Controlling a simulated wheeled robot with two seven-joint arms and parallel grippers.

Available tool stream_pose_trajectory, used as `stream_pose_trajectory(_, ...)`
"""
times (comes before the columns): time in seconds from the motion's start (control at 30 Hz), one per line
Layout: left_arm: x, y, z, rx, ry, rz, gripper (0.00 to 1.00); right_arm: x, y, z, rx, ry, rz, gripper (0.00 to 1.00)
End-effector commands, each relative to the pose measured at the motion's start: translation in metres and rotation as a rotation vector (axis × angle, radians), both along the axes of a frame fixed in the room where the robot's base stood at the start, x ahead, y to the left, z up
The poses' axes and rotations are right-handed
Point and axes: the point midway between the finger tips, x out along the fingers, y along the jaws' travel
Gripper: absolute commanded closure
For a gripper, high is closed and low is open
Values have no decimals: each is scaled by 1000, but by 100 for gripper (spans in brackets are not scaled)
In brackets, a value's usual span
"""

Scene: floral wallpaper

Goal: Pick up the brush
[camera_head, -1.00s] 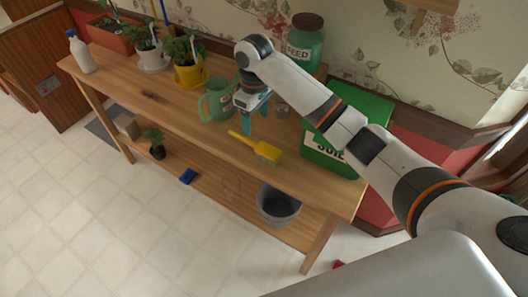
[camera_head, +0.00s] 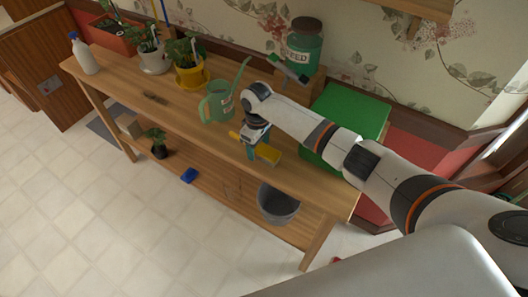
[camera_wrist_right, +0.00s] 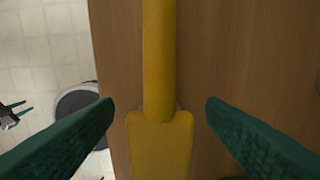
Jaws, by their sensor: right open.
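The yellow brush (camera_head: 268,154) lies on the wooden table near its front edge. Its handle points to the back left in the head view, and its middle is partly hidden by my right gripper (camera_head: 251,150). In the right wrist view the brush (camera_wrist_right: 160,140) runs between the two green fingers of the open right gripper (camera_wrist_right: 160,112). Gaps show on both sides, and neither finger touches it. A small part with teal prongs at the left edge of the right wrist view looks like my left gripper (camera_wrist_right: 10,115); its jaw state is unclear.
A green watering can (camera_head: 216,106) stands left of my right gripper. A green soil container (camera_head: 350,112) stands to its right. A seed jar (camera_head: 303,42) and potted plants line the back. A grey bucket (camera_head: 278,203) is below. The table's left front is mostly clear.

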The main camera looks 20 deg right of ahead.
Motion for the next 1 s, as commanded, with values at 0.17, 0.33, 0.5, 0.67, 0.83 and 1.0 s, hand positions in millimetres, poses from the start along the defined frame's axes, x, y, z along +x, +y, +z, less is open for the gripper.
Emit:
stream_pose_trajectory(0.17,0,0,0,0,0,0,67,0,0,-2,0,-2,0,35)
stream_pose_trajectory(0.33,0,0,0,0,0,0,67,0,0,-1,1,-1,0,53)
stream_pose_trajectory(0.5,0,0,0,0,0,0,67,0,0,-1,1,-1,0,80)
stream_pose_trajectory(0.67,0,0,0,0,1,-1,67,1,0,-1,1,-2,0,88)
stream_pose_trajectory(0.83,0,0,-1,0,1,-1,67,1,1,4,1,-3,1,88)
stream_pose_trajectory(1.0,0,0,-5,0,1,-1,67,2,1,30,3,-8,1,88)
